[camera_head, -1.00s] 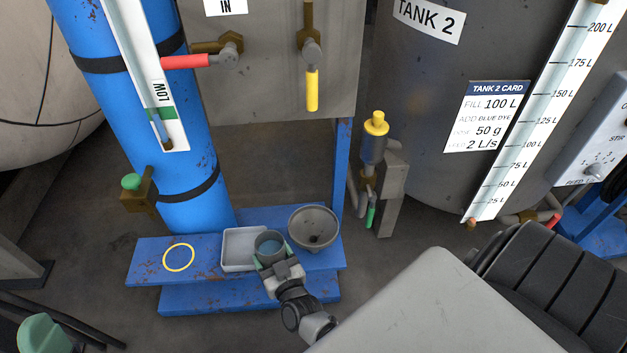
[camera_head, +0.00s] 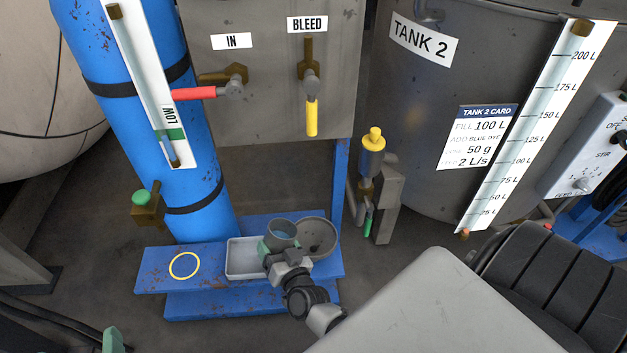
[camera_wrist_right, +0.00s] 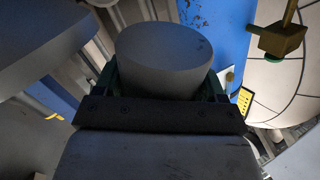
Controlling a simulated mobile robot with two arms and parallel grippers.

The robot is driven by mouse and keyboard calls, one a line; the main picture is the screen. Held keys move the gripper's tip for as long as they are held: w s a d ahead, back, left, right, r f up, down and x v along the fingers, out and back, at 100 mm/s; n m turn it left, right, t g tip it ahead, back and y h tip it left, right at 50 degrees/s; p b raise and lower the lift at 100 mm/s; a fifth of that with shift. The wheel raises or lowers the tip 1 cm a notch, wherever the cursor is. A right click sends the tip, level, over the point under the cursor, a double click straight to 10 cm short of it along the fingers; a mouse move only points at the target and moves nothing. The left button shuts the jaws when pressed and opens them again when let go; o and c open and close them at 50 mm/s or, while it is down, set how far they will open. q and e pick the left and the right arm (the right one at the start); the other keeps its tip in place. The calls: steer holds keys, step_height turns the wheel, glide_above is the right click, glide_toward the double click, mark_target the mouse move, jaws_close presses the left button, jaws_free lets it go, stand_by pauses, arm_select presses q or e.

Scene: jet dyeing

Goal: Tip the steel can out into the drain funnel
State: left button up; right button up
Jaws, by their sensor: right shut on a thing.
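The can fills the middle of the right wrist view (camera_wrist_right: 165,62), between the fingers. The drain funnel (camera_head: 322,238) is a round grey bowl with a dark hole, on the right of the blue bench. The can hides part of its left side. My left gripper (camera_head: 113,341) shows only as a green tip at the bottom left edge; its jaw opening cannot be seen.
A white tray (camera_head: 241,258) lies left of the funnel on the blue bench (camera_head: 217,285). A yellow ring (camera_head: 184,265) marks the bench's left part. The blue cylinder (camera_head: 150,130) and the valve panel (camera_head: 270,110) stand behind; a yellow-capped fitting (camera_head: 372,150) stands at right.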

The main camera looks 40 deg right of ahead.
arm_select(q)
steer(key=shift+w+d+r+t, duration=0.15)
steer(key=shift+r+t, duration=0.2)
steer(key=shift+t, duration=0.05)
arm_select(e)
steer(key=shift+d+r+m, duration=0.4)
steer(key=shift+d+m, duration=0.1)
steer(key=shift+m, duration=0.4)
arm_select(q)
steer(key=shift+r, duration=0.25)
arm_select(e)
steer(key=shift+d+r+m, duration=0.35)
steer(key=shift+m, duration=0.25)
arm_select(q)
steer(key=shift+t, duration=0.3)
arm_select(e)
steer(key=shift+f+m+y+b, duration=0.15)
steer(key=shift+m+y+b, duration=0.15)
steer(key=shift+y+b, duration=0.15)
steer(key=shift+f+m+g+b, duration=0.25)
steer(key=shift+m+g+b, duration=0.05)
steer(key=shift+m+b, duration=0.45)
arm_select(q)
step_height(320, 180, up, 6)
steer(key=d+t+h, duration=0.1)
steer(key=t+h, duration=0.1)
steer(key=t, duration=0.3)
steer(key=shift+s, duration=0.25)
arm_select(e)
steer(key=shift+m, duration=0.25)
